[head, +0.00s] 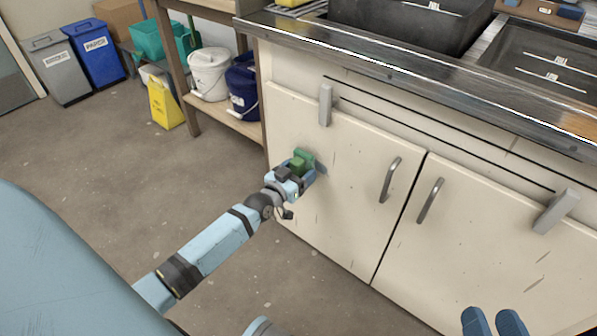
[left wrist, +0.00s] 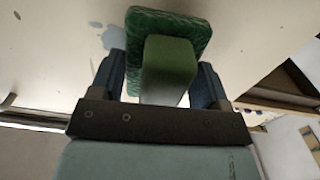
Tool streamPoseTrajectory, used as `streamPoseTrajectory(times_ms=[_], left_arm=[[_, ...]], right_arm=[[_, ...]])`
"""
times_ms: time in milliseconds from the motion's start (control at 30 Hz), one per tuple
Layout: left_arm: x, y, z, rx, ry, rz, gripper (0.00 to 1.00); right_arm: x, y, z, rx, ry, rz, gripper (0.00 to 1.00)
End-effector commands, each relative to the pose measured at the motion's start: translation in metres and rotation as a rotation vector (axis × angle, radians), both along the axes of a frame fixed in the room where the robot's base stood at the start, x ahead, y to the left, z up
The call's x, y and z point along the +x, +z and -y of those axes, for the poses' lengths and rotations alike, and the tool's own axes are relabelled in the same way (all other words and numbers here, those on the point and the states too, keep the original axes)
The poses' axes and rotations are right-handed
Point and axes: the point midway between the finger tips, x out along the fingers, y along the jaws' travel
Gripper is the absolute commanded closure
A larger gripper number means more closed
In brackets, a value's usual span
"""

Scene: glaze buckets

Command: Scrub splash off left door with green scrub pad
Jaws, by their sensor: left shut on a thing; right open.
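My left gripper (head: 298,175) is shut on the green scrub pad (head: 303,158) by its block-shaped handle. The pad is at the left cabinet door (head: 345,168), touching it or very close. In the left wrist view the scrub pad (left wrist: 168,30) sits between the fingers of my left gripper (left wrist: 165,75). A blue-grey splash (left wrist: 112,38) shows on the door just left of the pad, partly hidden by the finger and pad. In the head view a bit of the splash (head: 321,168) shows right of the pad. My right gripper (head: 495,322) is open and empty at the bottom edge.
The doors have metal handles (head: 390,180) and grey latch pieces (head: 325,105). The steel counter edge (head: 400,72) overhangs above, with dark sinks. A wooden shelf with a white bucket (head: 208,73) and a blue bucket (head: 243,88) stands left.

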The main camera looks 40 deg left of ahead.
Motion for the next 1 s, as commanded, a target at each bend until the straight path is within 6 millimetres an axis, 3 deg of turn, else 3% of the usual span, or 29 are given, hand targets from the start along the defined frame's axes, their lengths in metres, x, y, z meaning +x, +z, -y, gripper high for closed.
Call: streamPoseTrajectory(times_ms=[733,1000], left_arm=[[0.013,0.001,0.002,0.0,0.0,0.0,0.49],[0.01,0.004,0.019,-0.002,0.0,0.0,0.49]], right_arm=[[0.0,0.002,-0.001,0.006,0.0,0.001,0.5],[0.0,0.016,-0.001,0.004,-0.001,0.0,0.5]])
